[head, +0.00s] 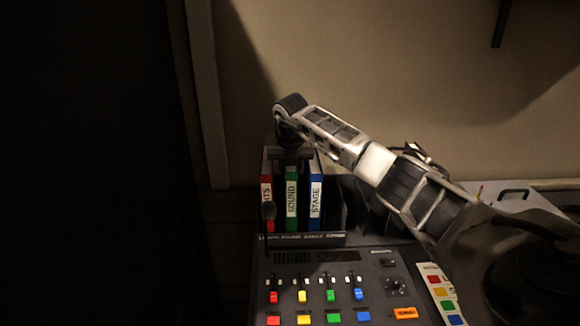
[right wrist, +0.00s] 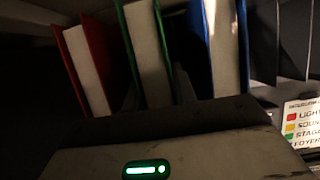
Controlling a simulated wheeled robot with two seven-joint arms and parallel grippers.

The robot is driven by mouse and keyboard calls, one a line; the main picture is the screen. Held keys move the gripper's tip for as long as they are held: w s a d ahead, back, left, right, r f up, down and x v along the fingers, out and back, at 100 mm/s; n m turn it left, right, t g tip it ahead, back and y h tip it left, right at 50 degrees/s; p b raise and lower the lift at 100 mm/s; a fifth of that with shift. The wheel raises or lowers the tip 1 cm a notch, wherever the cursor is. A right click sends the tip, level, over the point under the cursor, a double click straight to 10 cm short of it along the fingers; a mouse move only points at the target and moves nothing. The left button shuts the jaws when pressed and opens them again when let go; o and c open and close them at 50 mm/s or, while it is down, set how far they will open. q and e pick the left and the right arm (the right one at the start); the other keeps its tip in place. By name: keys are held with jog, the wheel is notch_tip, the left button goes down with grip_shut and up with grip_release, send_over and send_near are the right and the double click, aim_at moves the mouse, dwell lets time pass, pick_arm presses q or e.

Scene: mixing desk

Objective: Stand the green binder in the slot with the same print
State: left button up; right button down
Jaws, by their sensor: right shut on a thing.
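The green binder (head: 291,196), its spine printed SOUND, stands upright between the red binder (head: 266,188) and the blue binder (head: 315,196), printed STAGE. It also shows in the right wrist view (right wrist: 147,50), between the red binder (right wrist: 86,68) and the blue binder (right wrist: 224,48). My right gripper (head: 290,158) is at the top of the green binder, shut on it; the fingers are mostly hidden. The binders stand in a dark rack (head: 303,240) behind the mixing desk. My left gripper is not in view.
Empty dark slots (head: 355,205) lie to the right of the blue binder. The mixing desk (head: 375,268) with coloured faders is in front. A card with coloured squares (head: 441,293) lies at its right. A dark microphone-like shape (head: 268,211) stands before the red binder.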

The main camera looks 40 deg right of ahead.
jog(key=c, duration=1)
grip_release()
jog(key=shift+c, duration=0.2)
jog(key=shift+f, duration=0.1)
jog(key=b+v, duration=0.1)
jog(key=v, duration=1.5)
jog(key=shift+s+a, duration=0.1)
jog(key=shift+s, duration=0.05)
